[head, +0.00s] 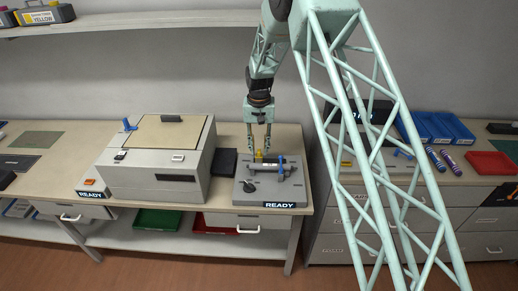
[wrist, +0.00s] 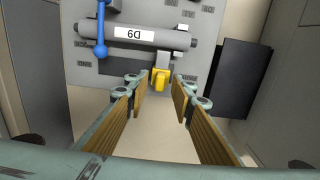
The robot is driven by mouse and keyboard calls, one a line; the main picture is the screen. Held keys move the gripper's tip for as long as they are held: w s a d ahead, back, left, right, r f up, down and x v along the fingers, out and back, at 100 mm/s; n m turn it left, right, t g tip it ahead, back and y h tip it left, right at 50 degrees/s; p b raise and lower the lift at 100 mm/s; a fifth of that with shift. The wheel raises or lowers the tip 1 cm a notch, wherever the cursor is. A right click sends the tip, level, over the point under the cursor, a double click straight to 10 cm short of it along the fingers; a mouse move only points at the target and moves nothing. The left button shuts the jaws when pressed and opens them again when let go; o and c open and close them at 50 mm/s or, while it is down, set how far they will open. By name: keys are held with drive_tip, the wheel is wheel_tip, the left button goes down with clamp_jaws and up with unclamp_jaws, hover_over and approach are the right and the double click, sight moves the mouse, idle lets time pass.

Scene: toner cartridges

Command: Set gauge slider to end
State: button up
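The gauge (head: 243,195) is a grey box at the right end of the bench, with a READY label on its front. A small yellow slider (head: 259,158) shows at its back, and a blue lever (head: 280,170) stands beside it. In the wrist view the yellow slider (wrist: 160,78) sits below a grey cylinder (wrist: 178,40) with a white label. My gripper (wrist: 158,82) is open, its fingertips to either side of the slider with gaps on both sides. In the head view my gripper (head: 261,148) points down behind the gauge.
A large grey machine (head: 150,165) with a cream lid stands left of the gauge. A dark flat pad (head: 223,162) lies between them. A shelf (head: 130,22) runs above. Blue trays (head: 445,127) and a red tray (head: 491,164) are on the right cabinet.

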clamp_jaws()
drive_tip(key=shift+d, duration=0.1)
drive_tip(key=d+b, duration=0.2)
drive_tip(key=d, duration=0.7)
drive_tip(key=shift+d, duration=0.55)
unclamp_jaws()
drive_tip(key=shift+d, duration=0.25)
drive_tip(key=shift+a, duration=0.1)
